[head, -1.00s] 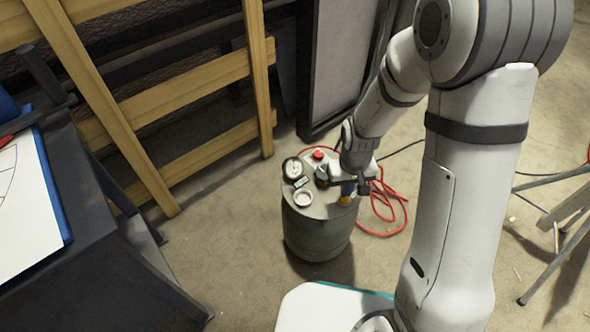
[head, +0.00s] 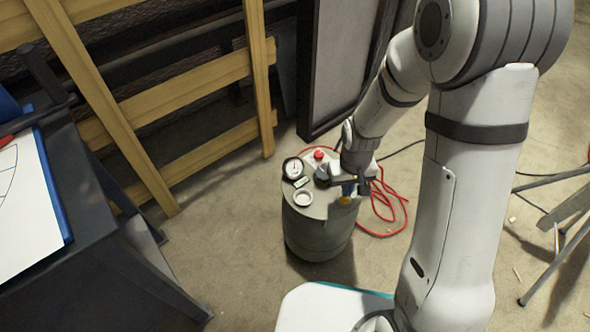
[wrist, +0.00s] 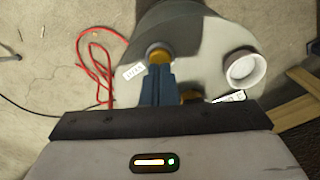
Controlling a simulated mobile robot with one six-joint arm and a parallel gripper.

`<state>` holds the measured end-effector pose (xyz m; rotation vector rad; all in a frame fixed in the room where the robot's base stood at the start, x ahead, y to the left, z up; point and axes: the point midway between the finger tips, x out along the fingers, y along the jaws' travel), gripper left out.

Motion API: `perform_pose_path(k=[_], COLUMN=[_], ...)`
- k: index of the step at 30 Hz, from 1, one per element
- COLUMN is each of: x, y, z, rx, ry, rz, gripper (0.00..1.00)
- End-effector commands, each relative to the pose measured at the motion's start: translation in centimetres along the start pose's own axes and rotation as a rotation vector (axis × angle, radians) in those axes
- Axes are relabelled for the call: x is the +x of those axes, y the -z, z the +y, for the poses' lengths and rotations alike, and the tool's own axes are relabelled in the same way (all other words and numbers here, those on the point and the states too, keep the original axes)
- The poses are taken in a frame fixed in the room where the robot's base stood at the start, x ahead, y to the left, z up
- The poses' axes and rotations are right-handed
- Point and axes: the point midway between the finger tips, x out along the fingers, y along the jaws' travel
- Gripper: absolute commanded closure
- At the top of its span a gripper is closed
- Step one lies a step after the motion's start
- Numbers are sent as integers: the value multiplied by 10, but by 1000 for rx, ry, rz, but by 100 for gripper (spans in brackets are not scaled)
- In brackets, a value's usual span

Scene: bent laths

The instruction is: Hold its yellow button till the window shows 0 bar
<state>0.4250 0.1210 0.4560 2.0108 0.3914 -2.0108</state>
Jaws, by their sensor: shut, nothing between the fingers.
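A grey-green drum tank (head: 315,238) stands on the floor with fittings on its top. My gripper (head: 347,193) is over the right side of the top, fingers shut and empty, pointing down. In the wrist view the blue fingertips (wrist: 158,68) overlap the near edge of a yellow button (wrist: 158,54) in a grey collar; I cannot tell whether they press it. A second yellow part (wrist: 190,96) is partly hidden beside the fingers. The small window (head: 302,183) lies beside a round dial gauge (head: 293,168); its reading is too small to make out.
A red knob (head: 319,155) and a white ring-shaped cup (head: 303,198) are also on the tank top. A red hose (head: 388,212) lies coiled on the floor to the right. A wooden frame (head: 175,100) leans behind left; a dark bench (head: 95,235) stands left.

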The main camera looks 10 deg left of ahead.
Motion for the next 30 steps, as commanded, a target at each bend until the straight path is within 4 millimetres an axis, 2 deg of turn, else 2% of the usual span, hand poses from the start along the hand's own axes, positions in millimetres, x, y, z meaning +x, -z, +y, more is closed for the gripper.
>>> perform_pose_path(k=[11,30], x=[1,14], y=[0,0], z=[0,0], rx=[0,1], ry=[0,0], rz=[0,0], gripper=[100,100])
